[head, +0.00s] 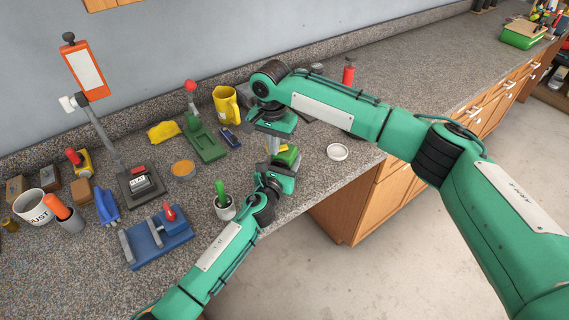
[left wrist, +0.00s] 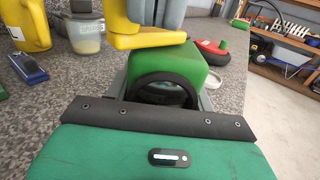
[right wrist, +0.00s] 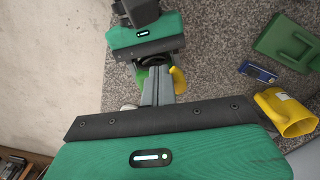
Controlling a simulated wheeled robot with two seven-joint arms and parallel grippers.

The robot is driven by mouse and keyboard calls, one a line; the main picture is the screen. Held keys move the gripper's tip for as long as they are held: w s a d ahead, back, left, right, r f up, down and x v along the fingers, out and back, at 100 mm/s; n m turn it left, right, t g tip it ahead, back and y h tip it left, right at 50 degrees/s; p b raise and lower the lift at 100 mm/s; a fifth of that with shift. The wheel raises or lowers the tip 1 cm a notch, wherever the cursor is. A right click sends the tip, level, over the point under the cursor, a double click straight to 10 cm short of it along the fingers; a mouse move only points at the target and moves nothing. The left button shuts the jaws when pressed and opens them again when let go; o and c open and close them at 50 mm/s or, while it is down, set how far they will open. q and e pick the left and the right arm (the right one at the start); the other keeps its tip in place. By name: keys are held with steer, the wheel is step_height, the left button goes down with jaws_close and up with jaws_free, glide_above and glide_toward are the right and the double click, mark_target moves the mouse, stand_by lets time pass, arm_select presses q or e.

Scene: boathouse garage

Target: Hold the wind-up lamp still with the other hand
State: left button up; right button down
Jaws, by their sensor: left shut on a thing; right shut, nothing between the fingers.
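The wind-up lamp (head: 287,154) is a small green body with a yellow part, near the counter's front edge. In the left wrist view its green body (left wrist: 205,76) has a dark round ring facing my camera, and a yellow piece (left wrist: 150,42) sits on top. My left gripper (head: 281,163) is shut on the lamp from the front. My right gripper (head: 273,146) points down from above, shut and empty. Its grey fingertips are right over the yellow part, which also shows in the right wrist view (right wrist: 180,80). I cannot tell whether they touch it.
A white lid (head: 337,152) lies right of the lamp. A green-handled pot (head: 224,206), a blue clamp-like fixture (head: 158,238), a blue small item (head: 230,136), a yellow mug (head: 226,104) and a green stand (head: 205,140) are to the left. The counter drops off in front.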

steer(key=shift+w+a, duration=0.65)
steer(key=shift+w, duration=0.15)
steer(key=shift+w+a, duration=0.1)
steer(key=shift+w, duration=0.5)
steer(key=shift+w+a, duration=0.1)
steer(key=shift+w, duration=0.35)
